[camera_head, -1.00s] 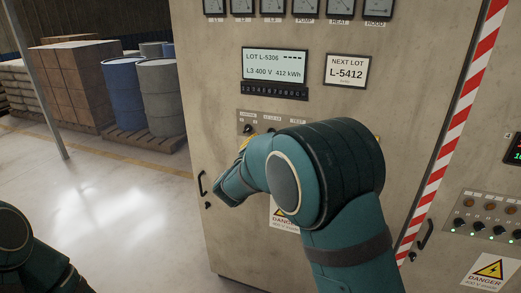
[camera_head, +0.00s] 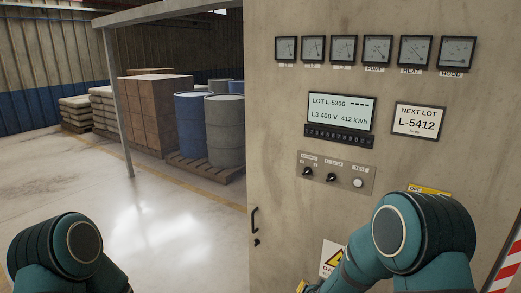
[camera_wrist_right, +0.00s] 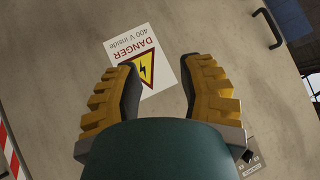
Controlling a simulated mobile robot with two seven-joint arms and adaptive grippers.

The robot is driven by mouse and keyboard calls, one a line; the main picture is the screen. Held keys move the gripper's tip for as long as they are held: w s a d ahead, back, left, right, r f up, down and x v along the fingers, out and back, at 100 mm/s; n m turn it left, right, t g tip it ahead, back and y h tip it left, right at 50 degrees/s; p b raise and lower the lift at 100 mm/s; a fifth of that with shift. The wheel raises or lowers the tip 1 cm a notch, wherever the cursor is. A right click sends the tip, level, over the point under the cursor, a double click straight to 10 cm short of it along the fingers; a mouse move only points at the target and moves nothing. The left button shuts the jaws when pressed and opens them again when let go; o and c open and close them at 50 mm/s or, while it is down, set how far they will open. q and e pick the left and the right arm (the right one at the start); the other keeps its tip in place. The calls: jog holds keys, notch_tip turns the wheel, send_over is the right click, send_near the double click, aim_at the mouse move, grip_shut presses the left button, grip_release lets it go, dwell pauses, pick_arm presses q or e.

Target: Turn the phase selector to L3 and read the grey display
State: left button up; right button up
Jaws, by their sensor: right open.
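The grey display (camera_head: 341,112) on the cabinet reads "LOT L-5306 ----" and "L3 400 V 412 kWh". Below it a small plate carries a black left knob (camera_head: 308,172), a black middle knob (camera_head: 331,177) that looks like the phase selector, and a pale round button (camera_head: 358,183). The knob labels are too small to read surely. My right gripper (camera_wrist_right: 158,70) is open and empty before the cabinet's danger sign, below the plate; a yellow bit of it shows low in the head view. My left arm shows at lower left; its gripper is out of view.
Several gauges (camera_head: 377,50) run above. A door handle (camera_head: 254,219) sticks out at the cabinet's left edge. Drums (camera_head: 226,130) stand behind; floor at left is clear.

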jog(key=s+a+f+n+g+y, duration=0.2)
jog(key=s+a+f+g, duration=0.1)
jog(key=s, duration=0.9)
jog(key=s+a+f+n+g+y, duration=0.3)
jog(key=s+f+g, duration=0.2)
jog(key=s+f, duration=0.3)
jog(key=s, duration=0.4)
jog(key=shift+s+y, duration=0.15)
jog(key=shift+y, duration=0.15)
jog(key=shift+d+f, duration=0.1)
